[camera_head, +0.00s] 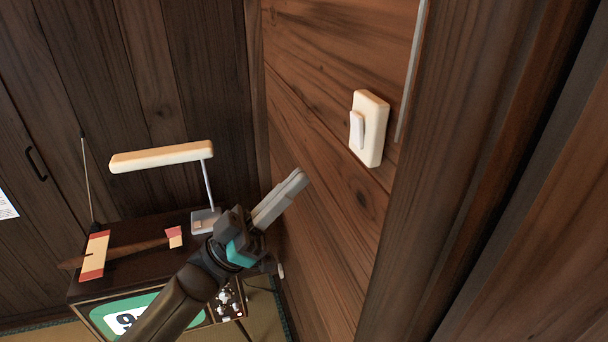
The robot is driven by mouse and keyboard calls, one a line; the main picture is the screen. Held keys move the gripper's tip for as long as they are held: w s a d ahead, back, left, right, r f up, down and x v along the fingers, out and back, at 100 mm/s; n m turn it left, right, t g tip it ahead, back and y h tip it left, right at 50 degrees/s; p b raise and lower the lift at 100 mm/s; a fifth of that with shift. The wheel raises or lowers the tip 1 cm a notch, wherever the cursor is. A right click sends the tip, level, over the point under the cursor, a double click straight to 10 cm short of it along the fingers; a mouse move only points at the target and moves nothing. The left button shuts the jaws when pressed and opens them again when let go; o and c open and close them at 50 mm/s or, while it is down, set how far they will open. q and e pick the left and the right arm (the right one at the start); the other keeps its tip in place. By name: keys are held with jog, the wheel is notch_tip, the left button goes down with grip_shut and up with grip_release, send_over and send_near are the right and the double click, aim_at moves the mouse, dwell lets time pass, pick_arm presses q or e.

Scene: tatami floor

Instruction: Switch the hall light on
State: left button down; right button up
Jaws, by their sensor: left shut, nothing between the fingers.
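The light switch (370,128) is a cream plate with a raised rocker (357,131) on the wooden wall, right of the picture's middle. My left gripper (300,177) comes up from the bottom of the view. Its light grey fingers are shut together with nothing between them. The fingertips are left of and lower than the switch, with a gap of bare wall showing between them in the picture. I cannot tell how near the tips are to the wall. My right gripper is not in view.
A dark cabinet (135,243) at lower left bears a white lamp (160,157) and red-and-cream pieces (96,256). A green panel marked 9 (108,318) is on its front, partly behind my arm. A thick wooden post (455,130) stands right of the switch.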

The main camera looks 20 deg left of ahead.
pick_arm(q)
notch_tip(320, 180, down, 6)
jog(key=s+a+b, duration=0.1)
jog(key=a, duration=0.1)
jog(key=shift+s+a+b, duration=0.2)
jog(key=shift+b, duration=0.2)
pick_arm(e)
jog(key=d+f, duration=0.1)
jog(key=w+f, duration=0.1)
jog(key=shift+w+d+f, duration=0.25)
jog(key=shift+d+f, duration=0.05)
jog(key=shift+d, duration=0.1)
